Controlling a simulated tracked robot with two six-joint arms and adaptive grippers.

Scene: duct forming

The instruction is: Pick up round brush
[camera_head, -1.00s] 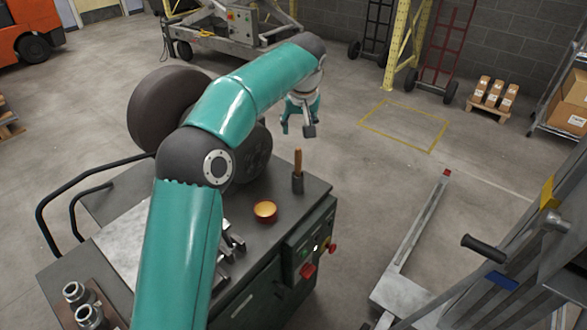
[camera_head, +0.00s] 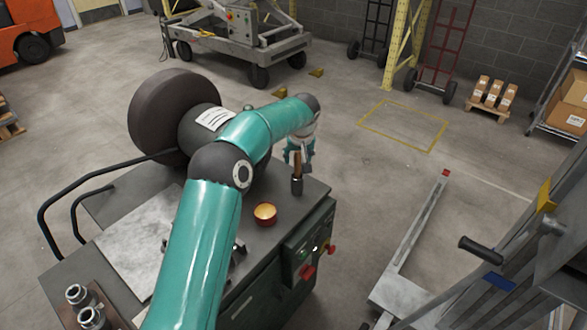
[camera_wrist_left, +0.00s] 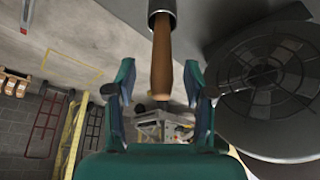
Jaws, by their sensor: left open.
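The round brush stands upright in a dark cup (camera_head: 297,187) on the machine top, near its far right corner. In the left wrist view the brush's wooden handle (camera_wrist_left: 161,65) runs from the grey cup (camera_wrist_left: 161,8) to a point between the two fingers. My left gripper (camera_head: 298,157) is at the brush in the head view, partly covering the handle. In the left wrist view the left gripper (camera_wrist_left: 160,88) is open, with a visible gap between each finger and the handle. The brush's bristles are hidden inside the cup. My right gripper is not in view.
A large dark drum (camera_head: 165,105) stands behind my left arm; a dark slotted disc (camera_wrist_left: 265,75) fills the right of the wrist view.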

